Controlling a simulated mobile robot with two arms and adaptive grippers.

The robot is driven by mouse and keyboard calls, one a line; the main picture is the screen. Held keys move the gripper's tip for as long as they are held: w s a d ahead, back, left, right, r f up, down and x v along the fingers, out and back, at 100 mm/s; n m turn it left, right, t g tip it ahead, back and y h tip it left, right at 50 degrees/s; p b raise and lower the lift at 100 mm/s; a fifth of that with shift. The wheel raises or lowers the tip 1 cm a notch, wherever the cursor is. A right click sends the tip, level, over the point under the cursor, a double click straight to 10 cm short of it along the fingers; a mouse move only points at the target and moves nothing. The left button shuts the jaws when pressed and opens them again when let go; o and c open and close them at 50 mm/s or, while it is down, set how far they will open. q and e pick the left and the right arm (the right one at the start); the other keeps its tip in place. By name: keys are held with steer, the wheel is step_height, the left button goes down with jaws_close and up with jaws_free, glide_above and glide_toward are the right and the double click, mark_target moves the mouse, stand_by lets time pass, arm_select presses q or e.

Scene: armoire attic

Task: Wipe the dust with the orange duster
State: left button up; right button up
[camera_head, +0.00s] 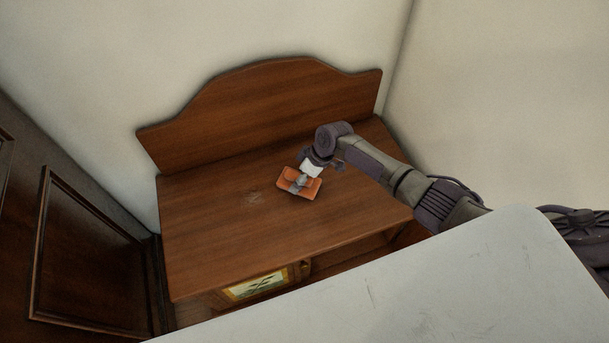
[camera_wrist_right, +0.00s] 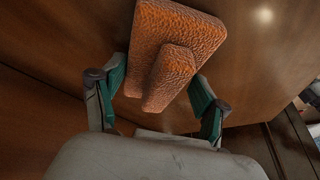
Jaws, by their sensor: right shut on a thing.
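The orange duster (camera_head: 287,186) is a flat rectangular block with a raised grip along its middle. My right gripper (camera_head: 299,183) is shut on that grip, over the middle of the wooden desk top (camera_head: 215,235). In the right wrist view the duster (camera_wrist_right: 180,40) fills the upper middle, with the two green-padded fingers (camera_wrist_right: 160,92) on either side of its grip. I cannot tell whether the duster touches the desk top. A small pale dusty mark (camera_head: 254,197) lies on the desk top to the left of the duster. My left gripper is not in view.
A curved wooden backboard (camera_head: 265,110) rises along the desk's back edge, against the pale wall. A dark panelled door (camera_head: 90,255) stands at the left. A pale slab (camera_head: 420,290) covers the lower right foreground. The desk top left of the duster is clear.

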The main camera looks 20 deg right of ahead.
mark_target(287, 184)
steer(key=shift+a, duration=0.65)
steer(key=shift+s+a+f, duration=0.1)
steer(key=shift+a, duration=1)
steer(key=shift+a+p, duration=0.35)
steer(key=shift+a, duration=4.8)
steer(key=shift+a+b, duration=0.3)
steer(key=shift+a, duration=1.2)
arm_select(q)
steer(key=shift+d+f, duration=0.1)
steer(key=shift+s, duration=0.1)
arm_select(e)
steer(key=shift+r, duration=0.2)
